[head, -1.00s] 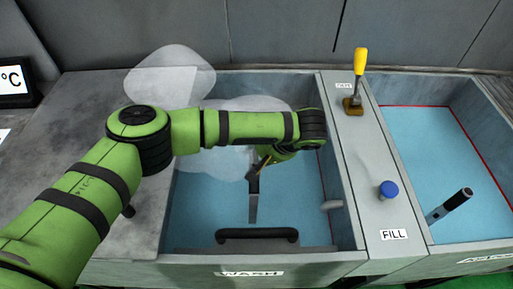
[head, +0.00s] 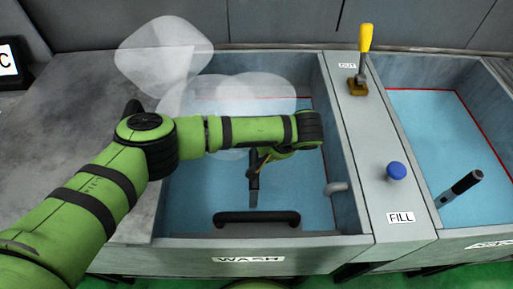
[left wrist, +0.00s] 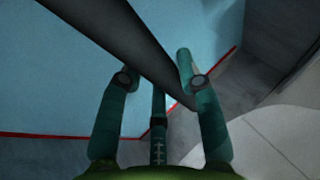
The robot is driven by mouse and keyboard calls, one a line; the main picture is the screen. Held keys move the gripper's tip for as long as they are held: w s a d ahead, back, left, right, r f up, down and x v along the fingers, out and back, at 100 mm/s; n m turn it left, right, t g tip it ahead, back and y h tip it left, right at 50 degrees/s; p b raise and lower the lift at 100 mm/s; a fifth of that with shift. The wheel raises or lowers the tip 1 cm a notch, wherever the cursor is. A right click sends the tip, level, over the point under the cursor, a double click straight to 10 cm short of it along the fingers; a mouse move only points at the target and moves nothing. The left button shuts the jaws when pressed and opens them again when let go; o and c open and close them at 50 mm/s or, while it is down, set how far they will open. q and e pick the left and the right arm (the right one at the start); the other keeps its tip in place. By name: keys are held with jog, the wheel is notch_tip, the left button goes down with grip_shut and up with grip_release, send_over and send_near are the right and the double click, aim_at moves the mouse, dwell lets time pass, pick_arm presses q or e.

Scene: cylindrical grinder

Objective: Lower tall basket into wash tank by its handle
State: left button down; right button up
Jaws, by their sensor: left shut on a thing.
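My left gripper (head: 260,160) is over the wash tank (head: 250,248), seen from above and partly hidden by its own wrist. In the left wrist view, its fingers (left wrist: 158,72) are shut on a long dark bar, the basket handle (left wrist: 120,35), which runs diagonally between them. In the head view, a short dark grey length of the handle (head: 254,195) shows below the gripper, against the blue water (head: 210,200). The basket's body cannot be made out in either view. My right gripper is not in view.
A yellow-handled lever (head: 364,50) and a blue FILL knob (head: 396,171) stand on the divider. A second tank (head: 430,130) at the right holds a dark-handled item (head: 460,188). Pale steam (head: 165,55) hangs over the left rear. A black grip (head: 257,218) is at the wash tank's front.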

pick_arm(q)
jog(key=shift+f, duration=0.2)
dwell(0.5)
jog(key=c, duration=0.8)
grip_release()
